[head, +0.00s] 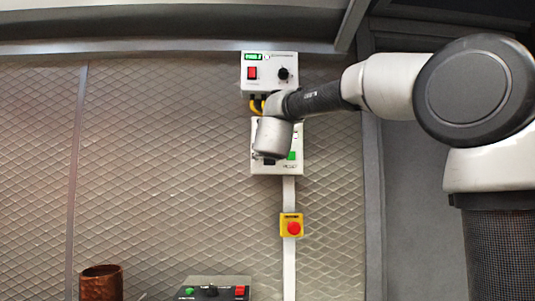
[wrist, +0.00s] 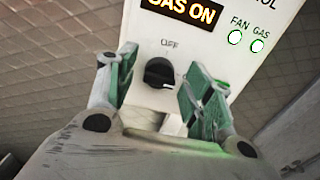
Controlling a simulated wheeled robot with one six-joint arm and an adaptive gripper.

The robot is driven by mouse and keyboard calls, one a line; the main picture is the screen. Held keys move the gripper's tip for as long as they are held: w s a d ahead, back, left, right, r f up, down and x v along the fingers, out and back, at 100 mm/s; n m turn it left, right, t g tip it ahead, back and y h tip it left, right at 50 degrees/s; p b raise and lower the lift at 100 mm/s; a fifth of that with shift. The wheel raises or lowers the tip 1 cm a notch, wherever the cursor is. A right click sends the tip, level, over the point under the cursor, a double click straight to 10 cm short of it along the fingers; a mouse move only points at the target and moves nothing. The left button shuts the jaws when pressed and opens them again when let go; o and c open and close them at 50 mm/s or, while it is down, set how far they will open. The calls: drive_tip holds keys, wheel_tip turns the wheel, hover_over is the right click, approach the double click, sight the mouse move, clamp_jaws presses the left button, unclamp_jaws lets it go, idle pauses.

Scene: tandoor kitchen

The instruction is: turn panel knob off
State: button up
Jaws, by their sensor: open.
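The black panel knob (wrist: 159,73) shows in the wrist view, below an "OFF" mark on a white control panel (wrist: 150,25). A display (wrist: 182,12) on that panel reads "GAS ON" in orange. Two green lights (wrist: 246,42) marked FAN and GAS are lit. My gripper (wrist: 158,70) is open, with one green-padded finger to the left of the knob and one to the right. I see no contact with the knob. In the head view my wrist covers much of the lower white panel (head: 292,168), and its knob cannot be made out.
An upper white box (head: 256,87) with a red switch and black knob hangs just above my wrist. A yellow emergency stop (head: 291,225) sits below. A dark control box (head: 222,287) and a copper-coloured vessel (head: 101,283) stand low. The quilted wall (head: 160,160) to the left is clear.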

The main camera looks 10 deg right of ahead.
drive_tip(key=shift+w, duration=0.2)
drive_tip(key=shift+c, duration=0.2)
drive_tip(key=c, duration=1)
drive_tip(key=shift+o, duration=0.2)
